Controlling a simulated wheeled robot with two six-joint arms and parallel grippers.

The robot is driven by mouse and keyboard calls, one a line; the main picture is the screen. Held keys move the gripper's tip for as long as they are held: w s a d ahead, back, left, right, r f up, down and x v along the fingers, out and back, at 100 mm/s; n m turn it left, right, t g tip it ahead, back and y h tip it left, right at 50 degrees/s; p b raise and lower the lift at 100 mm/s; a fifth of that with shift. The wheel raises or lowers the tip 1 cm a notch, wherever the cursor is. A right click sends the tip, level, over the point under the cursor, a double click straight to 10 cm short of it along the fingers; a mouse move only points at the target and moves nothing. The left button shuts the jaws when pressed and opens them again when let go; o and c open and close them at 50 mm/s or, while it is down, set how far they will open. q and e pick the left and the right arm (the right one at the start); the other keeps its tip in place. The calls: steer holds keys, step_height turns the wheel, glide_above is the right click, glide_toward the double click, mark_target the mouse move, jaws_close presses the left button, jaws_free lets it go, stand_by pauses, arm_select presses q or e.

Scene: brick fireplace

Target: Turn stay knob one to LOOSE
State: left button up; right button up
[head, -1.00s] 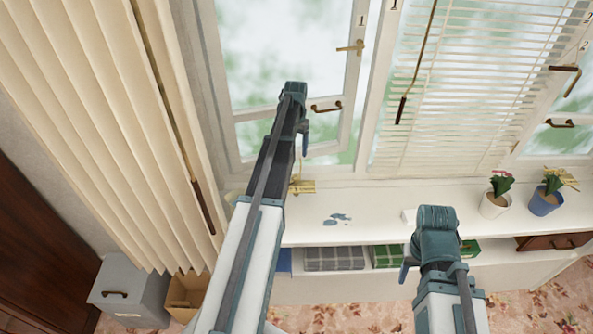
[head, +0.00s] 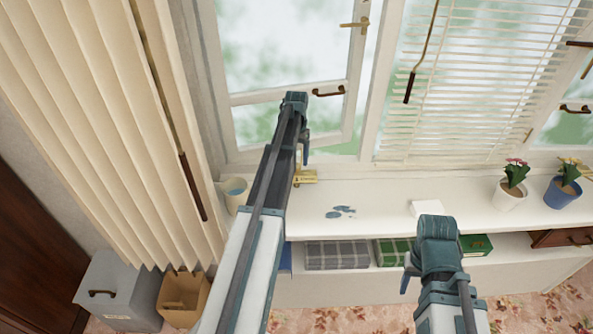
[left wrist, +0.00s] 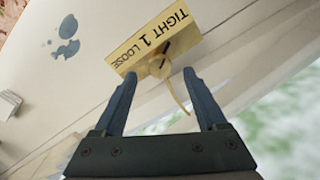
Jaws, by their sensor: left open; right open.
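Stay knob one (left wrist: 160,64) is a small brass knob in front of a brass plate (left wrist: 133,45) lettered TIGHT, 1 and LOOSE. Its dark pointer mark slants toward the TIGHT side in the left wrist view. The plate also shows on the sill in the head view (head: 305,180), partly behind my left arm. My left gripper (left wrist: 160,76) is open, with its fingertips on either side of the knob; I cannot tell whether they touch it. In the head view my left arm mostly hides its fingers. My right gripper (head: 405,283) hangs low in front of the shelf, mostly hidden by its wrist.
A thin brass stay arm (left wrist: 178,97) runs from the knob between my left fingers. The window casement (head: 290,92) stands behind. A cup (head: 235,192) is left of my left arm. Flowerpots (head: 510,196) (head: 562,192) stand on the right of the sill (head: 385,205).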

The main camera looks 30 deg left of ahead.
arm_select(q)
steer(key=shift+f+b, duration=1)
steer(key=shift+f, duration=0.55)
arm_select(e)
step_height(320, 180, down, 3)
steer(key=shift+r, duration=0.1)
arm_select(q)
steer(key=shift+r, duration=0.1)
steer(key=shift+c, duration=0.3)
jaws_close()
